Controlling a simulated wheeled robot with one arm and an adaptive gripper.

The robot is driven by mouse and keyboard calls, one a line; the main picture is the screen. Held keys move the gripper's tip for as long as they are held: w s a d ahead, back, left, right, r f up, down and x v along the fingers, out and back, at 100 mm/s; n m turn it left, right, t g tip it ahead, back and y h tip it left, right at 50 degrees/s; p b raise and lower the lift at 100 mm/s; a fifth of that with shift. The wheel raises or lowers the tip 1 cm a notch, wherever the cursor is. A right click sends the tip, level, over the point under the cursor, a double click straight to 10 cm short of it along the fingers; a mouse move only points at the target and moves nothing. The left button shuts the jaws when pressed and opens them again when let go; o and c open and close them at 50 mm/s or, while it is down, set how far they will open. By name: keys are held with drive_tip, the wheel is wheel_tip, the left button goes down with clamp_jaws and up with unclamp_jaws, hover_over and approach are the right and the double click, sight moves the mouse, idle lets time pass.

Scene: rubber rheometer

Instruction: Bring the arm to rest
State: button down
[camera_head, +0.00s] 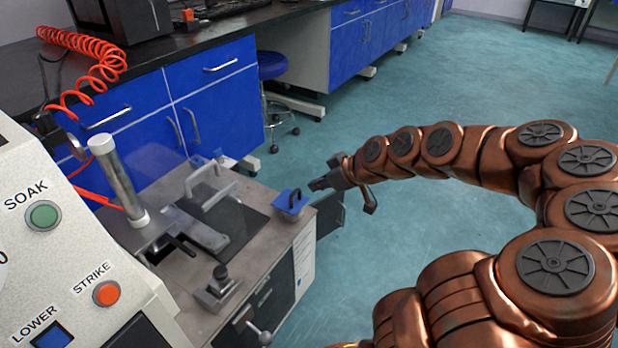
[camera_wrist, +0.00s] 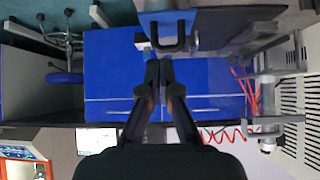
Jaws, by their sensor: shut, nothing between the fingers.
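My arm is copper-coloured and curves in from the right in the head view. My gripper (camera_head: 318,184) is at its left end, beside the right edge of the rheometer's bench top (camera_head: 262,258). It is shut and empty. In the wrist view my gripper (camera_wrist: 160,62) shows with its two dark fingers together at the tips. A small blue block with a black handle (camera_head: 291,200) stands on the bench corner, just left of the fingertips. It also shows in the wrist view (camera_wrist: 166,16), above the fingertips. I cannot tell the exact gap between them.
The rheometer panel (camera_head: 75,245) with buttons fills the left. A metal post (camera_head: 118,180) and handled plates stand on the bench top. Blue cabinets (camera_head: 215,100) and a blue stool (camera_head: 275,68) are behind. The floor (camera_head: 430,75) behind the arm is clear.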

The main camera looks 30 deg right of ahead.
drive_tip(key=shift+s+d+f, duration=0.15)
drive_tip(key=shift+s+d, duration=0.15)
drive_tip(key=shift+s, duration=0.3)
drive_tip(key=shift+s+d+f, duration=0.15)
drive_tip(key=shift+s+d, duration=0.2)
drive_tip(key=shift+s, duration=0.2)
drive_tip(key=shift+s+d+f, duration=0.15)
drive_tip(key=shift+s+d, duration=0.15)
drive_tip(key=shift+s, duration=0.3)
drive_tip(key=s+a+r+g+p, duration=0.3)
drive_tip(key=s+a+r+p, duration=0.25)
drive_tip(key=r+p, duration=0.25)
drive_tip(key=s+a+r+g+p, duration=0.3)
drive_tip(key=s+a+r+p, duration=0.1)
drive_tip(key=a+r+p, duration=0.35)
drive_tip(key=s+a+r+m+g+h+p, duration=0.1)
drive_tip(key=s+r+m+g+h+p, duration=0.1)
drive_tip(key=s+r+p, duration=0.7)
drive_tip(key=s+a+r+m+g+h+p, duration=0.2)
drive_tip(key=s+r+m+p, duration=0.1)
drive_tip(key=s+r+p, duration=0.6)
wheel_tip(320, 180, up, 7)
drive_tip(key=p, duration=0.4)
drive_tip(key=shift+r, duration=0.15)
drive_tip(key=shift+s+d, duration=0.1)
drive_tip(key=shift+d, duration=0.05)
